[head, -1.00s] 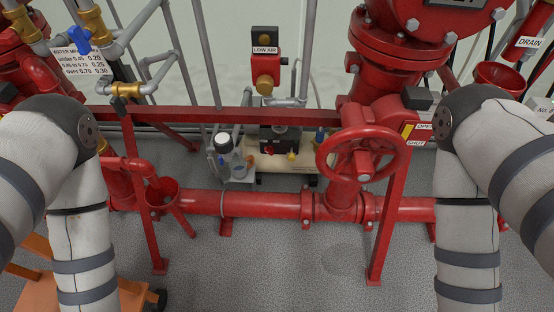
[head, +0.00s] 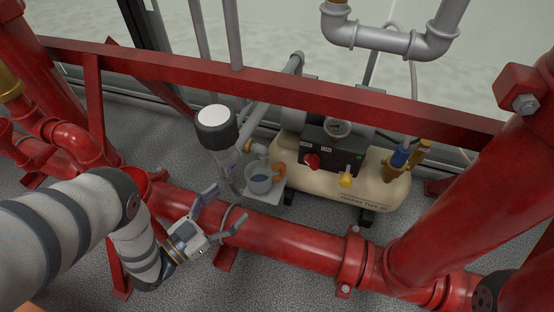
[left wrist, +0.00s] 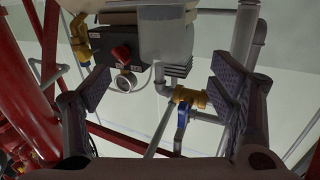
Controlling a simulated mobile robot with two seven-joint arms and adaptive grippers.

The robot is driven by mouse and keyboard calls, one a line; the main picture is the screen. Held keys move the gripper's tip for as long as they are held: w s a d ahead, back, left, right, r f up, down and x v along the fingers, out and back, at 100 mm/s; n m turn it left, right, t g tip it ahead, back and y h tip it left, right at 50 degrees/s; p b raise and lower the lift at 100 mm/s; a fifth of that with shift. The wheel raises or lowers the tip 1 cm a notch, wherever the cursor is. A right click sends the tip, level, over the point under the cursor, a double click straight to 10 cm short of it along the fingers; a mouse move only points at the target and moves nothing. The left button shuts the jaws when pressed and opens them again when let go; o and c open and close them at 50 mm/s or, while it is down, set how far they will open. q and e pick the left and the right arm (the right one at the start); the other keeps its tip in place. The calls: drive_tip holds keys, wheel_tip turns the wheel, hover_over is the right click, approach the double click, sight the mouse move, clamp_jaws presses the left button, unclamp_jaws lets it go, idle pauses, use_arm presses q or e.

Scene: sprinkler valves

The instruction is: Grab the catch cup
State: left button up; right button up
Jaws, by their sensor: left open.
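The catch cup (head: 259,184) is a small grey cup with bluish contents, upright on a small light plate beside the tan compressor. An orange-brown piece shows at its right side. My left gripper (head: 223,208) is open and empty above the red floor pipe, in front of and to the left of the cup, apart from it. In the left wrist view a translucent grey cup-like body (left wrist: 166,36) shows beyond and between the spread fingers of the left gripper (left wrist: 166,82). My right gripper is not in view.
The thick red floor pipe (head: 290,243) runs between my left arm and the cup. A white-capped grey cylinder (head: 215,130) stands just left of the cup; the compressor (head: 370,180) is to its right. A red rail (head: 270,85) crosses behind and above.

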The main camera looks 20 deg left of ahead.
use_arm(q)
drive_tip(key=b, duration=0.2)
approach(267, 167)
drive_tip(key=shift+w+d+f, duration=0.4)
drive_tip(key=shift+w+f, duration=0.05)
drive_tip(key=shift+w, duration=0.2)
drive_tip(key=b+x, duration=0.1)
drive_tip(key=x, duration=0.4)
drive_tip(key=shift+w, duration=0.15)
drive_tip(key=shift+w+d+r+b, duration=0.1)
drive_tip(key=shift+w+r+b, duration=0.05)
drive_tip(key=shift+w+b, duration=0.2)
drive_tip(key=c, duration=1.4)
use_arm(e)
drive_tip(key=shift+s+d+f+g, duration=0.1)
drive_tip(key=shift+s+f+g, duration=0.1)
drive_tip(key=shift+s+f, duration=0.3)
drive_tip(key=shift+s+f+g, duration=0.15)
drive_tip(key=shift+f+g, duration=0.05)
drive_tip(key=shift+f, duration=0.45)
use_arm(q)
drive_tip(key=shift+r, duration=0.15)
